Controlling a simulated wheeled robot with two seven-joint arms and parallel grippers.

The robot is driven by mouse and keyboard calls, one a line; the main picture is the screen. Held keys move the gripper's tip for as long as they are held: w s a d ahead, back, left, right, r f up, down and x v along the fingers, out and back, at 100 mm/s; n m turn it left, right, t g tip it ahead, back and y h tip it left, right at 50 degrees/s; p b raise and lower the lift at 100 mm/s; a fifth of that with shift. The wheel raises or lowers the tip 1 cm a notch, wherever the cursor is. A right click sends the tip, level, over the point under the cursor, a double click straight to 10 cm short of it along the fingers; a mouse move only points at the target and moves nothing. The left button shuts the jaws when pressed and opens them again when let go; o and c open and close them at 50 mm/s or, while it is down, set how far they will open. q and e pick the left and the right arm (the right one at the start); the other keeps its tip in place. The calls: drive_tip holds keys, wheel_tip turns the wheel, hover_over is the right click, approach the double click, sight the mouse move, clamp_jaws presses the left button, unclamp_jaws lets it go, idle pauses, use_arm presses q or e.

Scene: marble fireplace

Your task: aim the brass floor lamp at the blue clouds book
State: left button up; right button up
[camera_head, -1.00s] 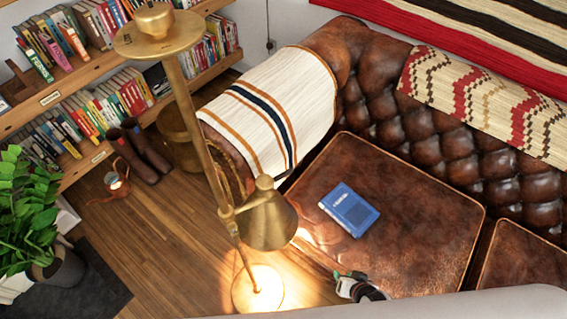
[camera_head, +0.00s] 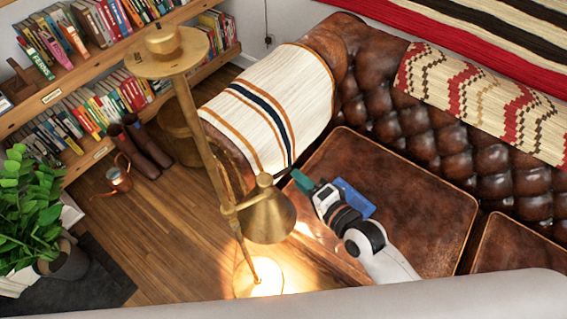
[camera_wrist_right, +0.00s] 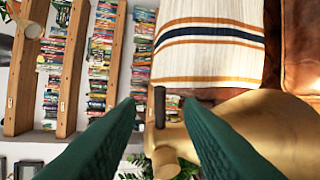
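The brass floor lamp (camera_head: 186,100) stands left of the sofa. Its cone shade (camera_head: 267,218) tilts down, and light falls on its round base (camera_head: 258,278) and the sofa's front edge. The blue book (camera_head: 356,197) lies on the seat cushion, partly hidden by my right gripper (camera_head: 299,181). That gripper is above the cushion, just right of the shade and apart from it in the head view. In the right wrist view its green fingers (camera_wrist_right: 160,105) are spread, with a small dark stub and brass part between them; the brass shade (camera_wrist_right: 270,130) is close, partly behind the right finger. My left gripper is out of view.
The leather sofa (camera_head: 420,215) fills the right, with a striped throw (camera_head: 265,110) over its arm. Bookshelves (camera_head: 80,160), boots (camera_head: 140,150), a copper watering can (camera_head: 118,180) and a plant (camera_head: 30,215) are left. Wood floor (camera_head: 150,245) is clear left of the lamp.

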drive_tip(key=x, duration=0.8)
drive_tip(key=shift+d, duration=0.1)
drive_tip(key=shift+c, duration=0.3)
clamp_jaws()
